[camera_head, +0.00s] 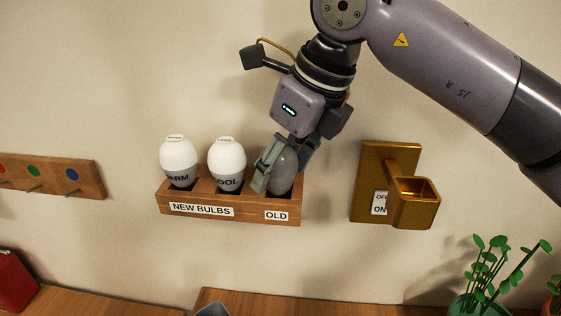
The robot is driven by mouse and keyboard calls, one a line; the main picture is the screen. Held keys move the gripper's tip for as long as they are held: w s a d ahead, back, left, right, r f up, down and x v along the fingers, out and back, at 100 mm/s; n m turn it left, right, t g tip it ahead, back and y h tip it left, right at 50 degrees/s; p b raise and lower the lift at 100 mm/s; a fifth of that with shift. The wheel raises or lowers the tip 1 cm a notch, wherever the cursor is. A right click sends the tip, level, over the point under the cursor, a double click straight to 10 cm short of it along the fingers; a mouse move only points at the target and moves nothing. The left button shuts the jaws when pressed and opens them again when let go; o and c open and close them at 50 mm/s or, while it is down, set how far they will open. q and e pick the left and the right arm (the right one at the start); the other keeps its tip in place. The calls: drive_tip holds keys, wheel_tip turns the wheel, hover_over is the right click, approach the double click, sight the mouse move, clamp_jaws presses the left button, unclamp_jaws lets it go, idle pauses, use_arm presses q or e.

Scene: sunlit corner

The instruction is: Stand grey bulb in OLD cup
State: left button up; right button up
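The grey bulb (284,171) is upright at the OLD end of the wooden wall rack, its lower part at the rack's cup. My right gripper (274,168) comes down from above with its fingers on either side of the bulb, and it looks shut on it. The left finger covers part of the bulb. The OLD label (276,216) is on the front of the rack (250,209). Whether the bulb's base rests on the cup floor is hidden. My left gripper is not in view.
Two white bulbs, WARM (179,160) and COOL (227,162), stand in the rack to the left. A brass fixture (412,206) with an OFF/ON label is on the wall to the right. A peg board (60,174) is at far left, a plant (490,270) at lower right.

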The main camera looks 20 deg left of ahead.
drive_tip(key=shift+r, duration=0.1)
drive_tip(key=shift+r, duration=0.25)
drive_tip(key=b+v, duration=0.1)
drive_tip(key=v, duration=1)
drive_tip(key=shift+s+d+r, duration=0.1)
drive_tip(key=shift+d+r, duration=0.1)
drive_tip(key=shift+r, duration=0.1)
